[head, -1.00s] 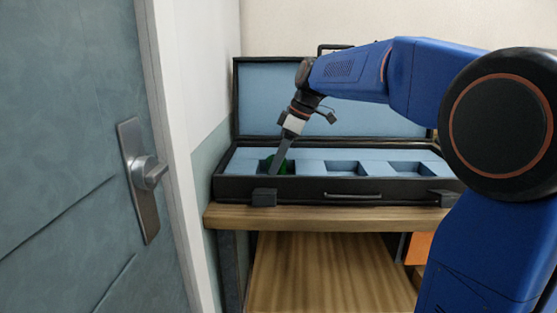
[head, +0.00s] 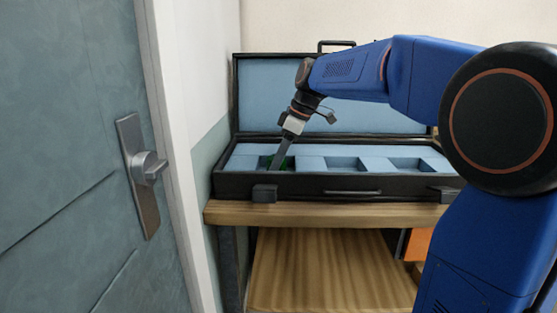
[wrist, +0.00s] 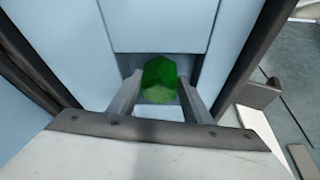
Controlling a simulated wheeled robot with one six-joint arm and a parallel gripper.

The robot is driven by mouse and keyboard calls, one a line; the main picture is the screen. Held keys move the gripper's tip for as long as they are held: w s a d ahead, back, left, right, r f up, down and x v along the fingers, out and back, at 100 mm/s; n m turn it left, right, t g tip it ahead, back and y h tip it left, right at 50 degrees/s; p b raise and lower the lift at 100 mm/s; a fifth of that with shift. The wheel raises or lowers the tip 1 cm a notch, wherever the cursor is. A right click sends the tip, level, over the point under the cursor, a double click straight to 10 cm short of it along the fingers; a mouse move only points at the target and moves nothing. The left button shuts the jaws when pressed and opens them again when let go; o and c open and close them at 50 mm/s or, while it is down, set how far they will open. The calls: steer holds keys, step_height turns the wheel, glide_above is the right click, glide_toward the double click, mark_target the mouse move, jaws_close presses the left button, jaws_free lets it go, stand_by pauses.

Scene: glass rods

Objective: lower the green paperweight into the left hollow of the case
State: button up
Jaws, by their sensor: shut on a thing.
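The green paperweight (wrist: 160,80) is between the fingers of my gripper (wrist: 162,98) in the wrist view. In the head view the paperweight (head: 288,162) is low in the left hollow, mostly hidden by a finger and the case's front wall. My gripper (head: 276,166) is shut on it and reaches down into that hollow. The open black case (head: 310,187) has a light blue lining with hollows in a row; the middle and right ones look empty. Whether the paperweight touches the hollow's floor cannot be told.
The case stands on a wooden table (head: 325,215), its blue-lined lid (head: 270,95) raised behind. A grey door (head: 65,160) with a metal handle (head: 150,168) and a white frame are at the left. An orange thing (head: 418,243) shows below the table.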

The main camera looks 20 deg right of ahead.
steer(key=o, duration=1.3)
steer(key=v, duration=1.7)
steer(key=s+f+m+t+h, duration=0.1)
steer(key=s+f+m, duration=0.2)
steer(key=s+f, duration=0.45)
steer(key=s+f+m+t+h, duration=0.1)
steer(key=s+f+m, duration=0.25)
steer(key=s, duration=0.65)
steer(key=s+f+m, duration=0.2)
steer(key=s+f, duration=0.2)
steer(key=f, duration=0.3)
steer(key=s+d+f+m+h, duration=0.1)
steer(key=s+f+m, duration=0.1)
steer(key=s+f, duration=0.3)
steer(key=s+f+m+h, duration=0.1)
steer(key=s+f, duration=0.3)
steer(key=f, duration=0.5)
steer(key=shift+s+d+m+t, duration=0.2)
steer(key=shift+d+m+t, duration=0.2)
steer(key=shift+m, duration=0.15)
